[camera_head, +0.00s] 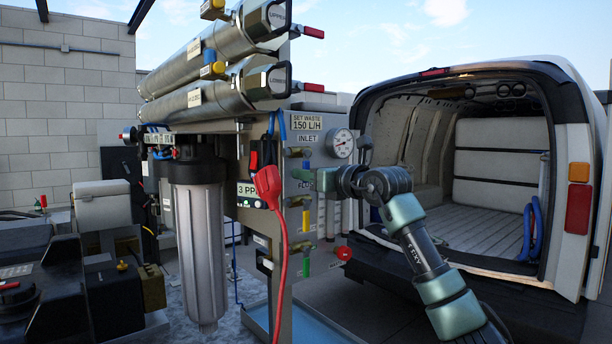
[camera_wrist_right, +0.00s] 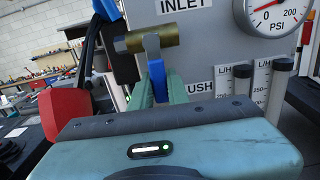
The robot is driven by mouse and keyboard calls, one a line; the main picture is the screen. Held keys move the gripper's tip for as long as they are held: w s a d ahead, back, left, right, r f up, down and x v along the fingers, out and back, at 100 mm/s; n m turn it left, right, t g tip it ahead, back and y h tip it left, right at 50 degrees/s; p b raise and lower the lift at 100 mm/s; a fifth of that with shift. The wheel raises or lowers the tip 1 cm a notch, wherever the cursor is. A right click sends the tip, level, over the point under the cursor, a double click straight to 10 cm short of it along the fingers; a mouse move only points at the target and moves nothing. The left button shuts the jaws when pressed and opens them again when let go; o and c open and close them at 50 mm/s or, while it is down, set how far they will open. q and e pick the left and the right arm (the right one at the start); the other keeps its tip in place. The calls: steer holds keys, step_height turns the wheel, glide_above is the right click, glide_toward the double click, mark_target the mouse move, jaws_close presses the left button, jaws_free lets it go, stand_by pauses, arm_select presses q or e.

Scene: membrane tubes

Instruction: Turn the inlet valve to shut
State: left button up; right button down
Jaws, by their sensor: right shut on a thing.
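The inlet valve (camera_head: 294,152) is a brass body under the INLET label on the grey panel. It shows large in the right wrist view (camera_wrist_right: 137,40), with its blue lever (camera_wrist_right: 154,72) hanging down from the body, across the pipe's line. My right gripper (camera_head: 309,178) reaches in from the right at the panel. In the right wrist view its green fingers (camera_wrist_right: 156,88) are on both sides of the blue lever and shut on it. The fingers and palm hide the lever's lower end. My left gripper is not in view.
A pressure gauge (camera_head: 341,143) sits right of the valve, close to my right wrist. More valves with green and yellow levers (camera_head: 306,220) sit below. A red plug and cable (camera_head: 275,195) hang left of them. An open van (camera_head: 480,190) stands at right.

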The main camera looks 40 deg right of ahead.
steer(key=c, duration=1.4)
jaws_free()
steer(key=shift+o, duration=0.2)
steer(key=shift+s, duration=0.1)
steer(key=s+b, duration=0.3)
steer(key=s, duration=0.4)
steer(key=shift+s+d, duration=0.25)
steer(key=shift+f, duration=0.1)
